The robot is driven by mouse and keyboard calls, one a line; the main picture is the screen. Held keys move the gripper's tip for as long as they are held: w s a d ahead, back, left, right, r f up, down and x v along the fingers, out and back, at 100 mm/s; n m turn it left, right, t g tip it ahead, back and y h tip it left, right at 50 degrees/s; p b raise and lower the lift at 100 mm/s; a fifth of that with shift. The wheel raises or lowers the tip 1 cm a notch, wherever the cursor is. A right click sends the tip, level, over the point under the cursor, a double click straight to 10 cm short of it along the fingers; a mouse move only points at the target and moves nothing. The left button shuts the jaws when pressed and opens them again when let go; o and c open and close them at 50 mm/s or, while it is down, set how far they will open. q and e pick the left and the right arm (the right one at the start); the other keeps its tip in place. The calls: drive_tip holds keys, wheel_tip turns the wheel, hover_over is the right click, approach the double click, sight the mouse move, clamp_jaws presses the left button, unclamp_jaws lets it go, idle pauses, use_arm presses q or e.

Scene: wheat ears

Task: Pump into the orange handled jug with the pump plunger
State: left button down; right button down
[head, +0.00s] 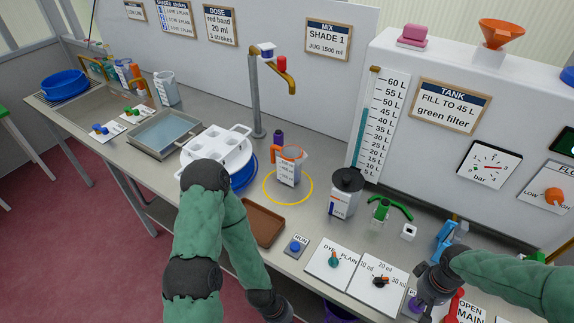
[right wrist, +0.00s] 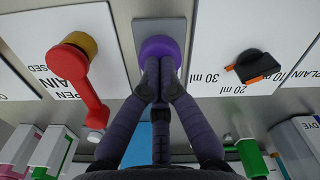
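The orange handled jug (head: 288,170) stands upright inside a yellow ring on the bench, below and right of a tall grey post with a curved brass spout (head: 283,76). In the right wrist view a round purple knob (right wrist: 160,48), which looks like the pump plunger, sits on a grey plate. My right gripper (right wrist: 158,76) has its fingers together, with the tips at the knob's near edge; whether they press it I cannot tell. The right gripper (head: 428,290) also shows at the lower right in the head view, hiding most of the plunger.
A red-handled valve (right wrist: 73,70) and a black dial (right wrist: 255,66) flank the knob closely. A brown tray (head: 257,222), a RUN button (head: 295,246) and a black-lidded container (head: 346,190) stand along the bench. A white rack (head: 215,150) stands left of the jug.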

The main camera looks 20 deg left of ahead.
drive_tip(key=shift+r+p, duration=1.85)
drive_tip(key=shift+r, duration=0.7)
drive_tip(key=shift+r, duration=0.1)
wheel_tip(320, 180, up, 6)
drive_tip(key=p, duration=0.4)
